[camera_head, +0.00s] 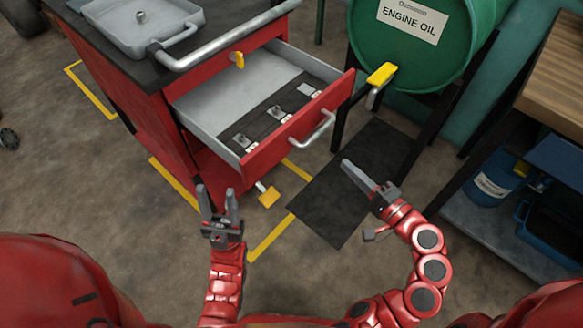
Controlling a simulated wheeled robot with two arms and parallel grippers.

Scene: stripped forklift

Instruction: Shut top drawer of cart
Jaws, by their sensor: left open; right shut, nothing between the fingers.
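The red cart (150,110) stands at the upper left with a dark top. Its top drawer (300,123) is pulled out, showing a grey inside with small items on a dark strip. The drawer has a silver bar handle (319,130) on its red front. My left gripper (217,195) is open and empty, below and left of the drawer's front, apart from it. My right gripper (347,163) is shut and empty, in front of the drawer, below and right of the handle and apart from it.
A grey tray (143,22) sits on the cart top beside a silver push bar (230,40). A green engine oil drum (415,45) with a yellow-handled tap (381,74) stands right of the drawer. A dark mat (325,200) lies below. A wooden bench (555,70) is at right.

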